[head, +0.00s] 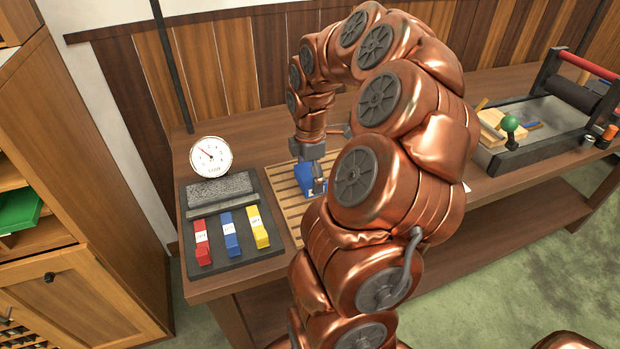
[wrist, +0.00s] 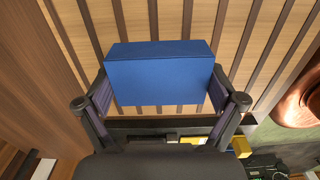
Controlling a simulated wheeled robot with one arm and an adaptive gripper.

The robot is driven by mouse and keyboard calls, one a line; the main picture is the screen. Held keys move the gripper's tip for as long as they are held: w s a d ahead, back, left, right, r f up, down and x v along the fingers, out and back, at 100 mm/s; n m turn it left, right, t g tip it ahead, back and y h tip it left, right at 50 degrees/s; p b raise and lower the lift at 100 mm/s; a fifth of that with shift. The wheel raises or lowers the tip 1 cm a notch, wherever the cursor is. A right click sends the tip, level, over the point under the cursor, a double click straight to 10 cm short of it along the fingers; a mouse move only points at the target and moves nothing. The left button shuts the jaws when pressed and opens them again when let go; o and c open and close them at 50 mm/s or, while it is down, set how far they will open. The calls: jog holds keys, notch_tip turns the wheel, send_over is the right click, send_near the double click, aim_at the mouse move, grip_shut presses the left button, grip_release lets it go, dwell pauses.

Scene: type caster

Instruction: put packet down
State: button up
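The packet is a plain blue box (wrist: 160,80) that lies across the middle of the wrist view. It also shows in the head view (head: 303,176), partly hidden by my arm. My gripper (wrist: 160,92) has one finger against each end of the packet and is shut on it. In the head view my gripper (head: 312,180) points down over the slatted wooden rack (head: 283,190). The packet is at or just above the slats; I cannot tell whether it touches them.
Left of the rack, a dark tray (head: 235,258) holds red, blue and yellow blocks. A round dial (head: 210,157) stands behind it. A roller press (head: 540,130) is at the right of the bench. My arm hides the bench's middle.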

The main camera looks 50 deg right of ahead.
jog(key=c, duration=1)
jog(key=shift+c, duration=0.2)
